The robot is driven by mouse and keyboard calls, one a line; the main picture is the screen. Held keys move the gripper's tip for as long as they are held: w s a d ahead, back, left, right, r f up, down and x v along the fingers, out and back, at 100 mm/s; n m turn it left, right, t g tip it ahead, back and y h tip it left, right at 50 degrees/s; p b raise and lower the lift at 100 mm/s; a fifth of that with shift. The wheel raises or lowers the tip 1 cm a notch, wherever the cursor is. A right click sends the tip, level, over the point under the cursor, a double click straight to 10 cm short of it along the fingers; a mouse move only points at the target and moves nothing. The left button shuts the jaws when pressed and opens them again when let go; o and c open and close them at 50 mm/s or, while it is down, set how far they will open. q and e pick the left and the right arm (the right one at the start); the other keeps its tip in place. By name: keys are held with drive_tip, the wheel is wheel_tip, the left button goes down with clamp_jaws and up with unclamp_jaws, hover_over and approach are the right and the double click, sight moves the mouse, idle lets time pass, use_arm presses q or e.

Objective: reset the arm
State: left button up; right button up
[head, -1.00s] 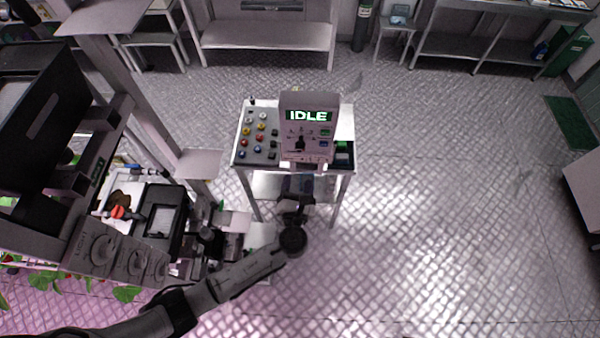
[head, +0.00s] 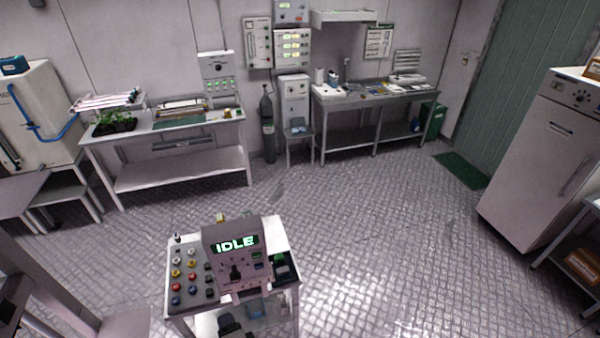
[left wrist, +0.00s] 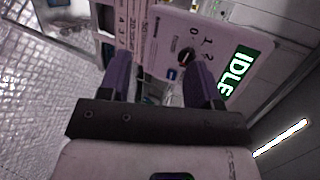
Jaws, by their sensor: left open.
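My left gripper (left wrist: 160,72) is open in the left wrist view, its two purple-grey fingers apart with nothing between them. Past the fingers is the front of a control box (left wrist: 222,40) with a dial and a green lit IDLE display. In the head view the control box (head: 234,262) stands upright on a small metal cart. My right gripper is in neither view.
A panel of coloured buttons (head: 186,275) is left of the box on the cart. A bench with a plant tray (head: 114,124), a gas cylinder (head: 267,125), a workbench (head: 375,92) and a tall white cabinet (head: 545,155) stand farther back. The floor right of the cart is clear.

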use_arm(q)
drive_tip(key=s+r+n+g+h, duration=0.45)
drive_tip(key=s+n+h, duration=0.25)
drive_tip(key=s+n, duration=0.4)
drive_tip(key=s+a+f+g, duration=0.1)
drive_tip(key=s+a+f, duration=0.1)
drive_tip(key=s, duration=0.6)
drive_tip(key=s+a+f+g, duration=0.2)
drive_tip(key=s+f, duration=0.2)
drive_tip(key=s, duration=0.4)
drive_tip(key=shift+c, duration=1.1)
drive_tip(key=shift+s+a, duration=0.1)
drive_tip(key=shift+s, duration=0.05)
drive_tip(key=shift+c, duration=0.4)
